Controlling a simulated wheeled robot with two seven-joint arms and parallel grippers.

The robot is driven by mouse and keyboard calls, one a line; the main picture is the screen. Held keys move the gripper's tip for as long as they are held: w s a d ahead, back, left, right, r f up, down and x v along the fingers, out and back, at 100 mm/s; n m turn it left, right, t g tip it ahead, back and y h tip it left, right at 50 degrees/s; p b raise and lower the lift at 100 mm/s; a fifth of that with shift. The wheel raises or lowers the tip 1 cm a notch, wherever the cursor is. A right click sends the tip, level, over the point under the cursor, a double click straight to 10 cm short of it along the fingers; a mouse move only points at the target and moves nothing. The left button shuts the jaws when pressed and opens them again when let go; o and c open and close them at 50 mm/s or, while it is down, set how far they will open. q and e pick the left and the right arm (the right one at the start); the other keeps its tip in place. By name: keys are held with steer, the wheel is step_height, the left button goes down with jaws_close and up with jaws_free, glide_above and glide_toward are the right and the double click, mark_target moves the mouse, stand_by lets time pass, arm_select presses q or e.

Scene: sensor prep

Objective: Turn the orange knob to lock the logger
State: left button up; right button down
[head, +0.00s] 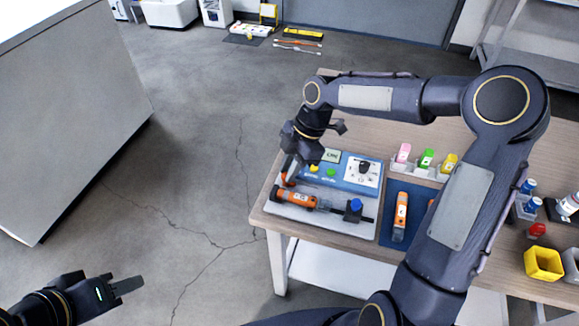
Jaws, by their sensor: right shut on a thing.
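A blue panel (340,184) on the light tray carries a white dial face, a yellow button and a green button. My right gripper (290,178) points down at the panel's left end and is shut on the orange knob (287,182), which is mostly hidden by the fingers. An orange and black cylindrical tool (293,198) lies in front of the panel on the tray, beside a blue-topped clamp (355,206). Which part is the logger is not clear. My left gripper (128,285) is at the lower left over the floor, away from the table, and its finger gap is not clear.
An orange device (401,212) lies on a blue mat right of the tray. A rack holds pink, green (427,158) and yellow items behind it. A yellow bin (543,263) and small bottles stand at the right. My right arm spans the table.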

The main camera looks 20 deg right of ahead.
steer(key=shift+m, duration=0.3)
steer(key=m+b, duration=0.1)
steer(key=m+t+b, duration=0.1)
steer(key=m, duration=0.1)
steer(key=shift+s+m+t, duration=0.2)
steer(key=shift+m+t, duration=0.1)
steer(key=m+t+b, duration=0.1)
steer(key=m, duration=0.3)
steer(key=shift+s+a+m+t+h+b, duration=0.2)
steer(key=shift+m+t+h+b, duration=0.1)
steer(key=shift+t+b, duration=0.1)
steer(key=m+t+h+b, duration=0.1)
steer(key=m+b, duration=0.1)
steer(key=m, duration=0.2)
steer(key=shift+s+a+f, duration=0.1)
steer(key=shift+s, duration=0.05)
steer(key=m+h+b, duration=0.1)
steer(key=m, duration=0.1)
steer(key=m+t+h+b, duration=0.1)
steer(key=m+b, duration=0.1)
steer(key=m, duration=0.1)
steer(key=shift+a, duration=0.15)
steer(key=shift+s, duration=0.1)
steer(key=c, duration=1.3)
jaws_free()
